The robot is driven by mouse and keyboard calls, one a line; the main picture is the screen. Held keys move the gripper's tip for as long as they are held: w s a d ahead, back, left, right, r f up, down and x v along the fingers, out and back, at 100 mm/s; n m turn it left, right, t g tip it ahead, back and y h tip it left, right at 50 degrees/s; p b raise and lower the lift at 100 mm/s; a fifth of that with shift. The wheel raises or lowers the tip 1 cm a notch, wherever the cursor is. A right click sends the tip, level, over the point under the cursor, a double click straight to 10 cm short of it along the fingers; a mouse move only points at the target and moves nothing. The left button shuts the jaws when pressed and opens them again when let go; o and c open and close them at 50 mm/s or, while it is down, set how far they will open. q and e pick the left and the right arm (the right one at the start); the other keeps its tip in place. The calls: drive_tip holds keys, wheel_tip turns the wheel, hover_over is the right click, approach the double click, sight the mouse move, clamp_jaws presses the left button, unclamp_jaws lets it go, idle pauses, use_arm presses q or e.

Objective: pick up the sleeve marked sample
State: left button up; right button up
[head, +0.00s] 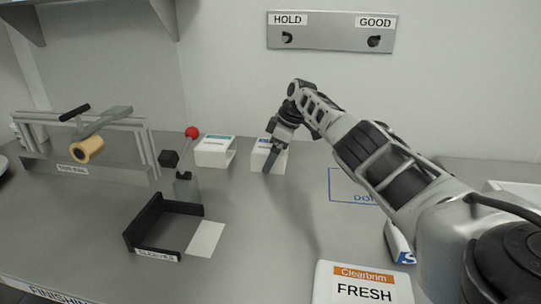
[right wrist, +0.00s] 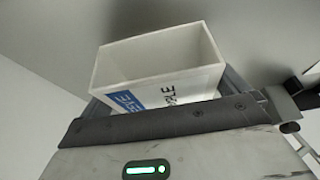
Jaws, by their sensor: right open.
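The white sleeve with a blue label (head: 279,160) stands on the steel table near the back wall, partly hidden by my right gripper. In the right wrist view it is a white, open-ended sleeve (right wrist: 155,62), with a blue patch and letters ending in "PLE". My right gripper (head: 268,163) is open and lowered at this sleeve. In the wrist view its fingers show at both sides of the sleeve; I cannot tell whether they touch it. My left gripper is not in view.
A teal-labelled white box (head: 213,152) stands close to the left. Left of it are a red-knobbed lever (head: 191,133) and a roll fixture (head: 88,150). A black "SLEEVES" tray (head: 150,232) and a "FRESH" pad (head: 361,287) lie nearer. The table middle is clear.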

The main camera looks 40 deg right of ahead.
sight(269, 147)
drive_tip(key=c, duration=0.6)
drive_tip(key=shift+r, duration=0.2)
wheel_tip(269, 147, up, 3)
drive_tip(key=shift+f, duration=0.15)
drive_tip(key=shift+a+r, duration=0.25)
drive_tip(key=shift+r, duration=0.05)
drive_tip(key=a+r, duration=0.1)
drive_tip(key=s+a+r, duration=0.1)
drive_tip(key=r, duration=0.1)
drive_tip(key=s+a+r+b, duration=0.1)
drive_tip(key=shift+a+r, duration=0.25)
drive_tip(key=shift+r, duration=0.1)
drive_tip(key=shift+s+a+r+b, duration=0.2)
drive_tip(key=shift+s+a+r, duration=0.55)
drive_tip(key=shift+a, duration=0.7)
drive_tip(key=shift+s+a+r+b, duration=0.25)
drive_tip(key=shift+s+a+r, duration=0.5)
drive_tip(key=shift+a, duration=0.65)
drive_tip(key=shift+s+a+r+b, duration=0.2)
drive_tip(key=shift+s+a+r, duration=0.55)
drive_tip(key=shift+a, duration=0.7)
